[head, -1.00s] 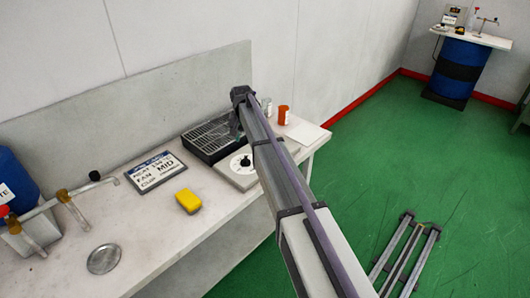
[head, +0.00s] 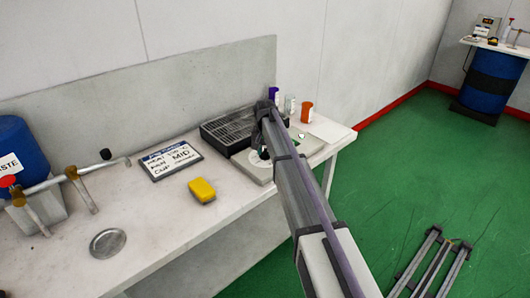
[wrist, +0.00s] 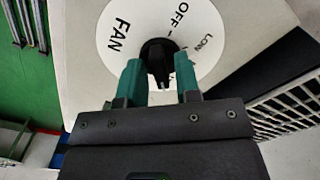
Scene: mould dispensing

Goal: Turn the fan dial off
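The fan dial is a black knob (wrist: 158,54) on a round white face (wrist: 118,32) marked FAN, OFF and LOW. In the head view its pale panel (head: 247,171) sits on the bench, with the dial partly hidden by my arm. My gripper (wrist: 159,72) has two teal fingers apart, one on each side of the knob's near part. A gap shows beside the knob, and I cannot tell whether either finger touches it. The knob's narrow tip points down between the fingers in the wrist view.
A black grille box (head: 228,128) stands just behind the panel. An orange bottle (head: 307,111), a clear jar (head: 290,105) and a purple container (head: 273,94) stand behind my arm.

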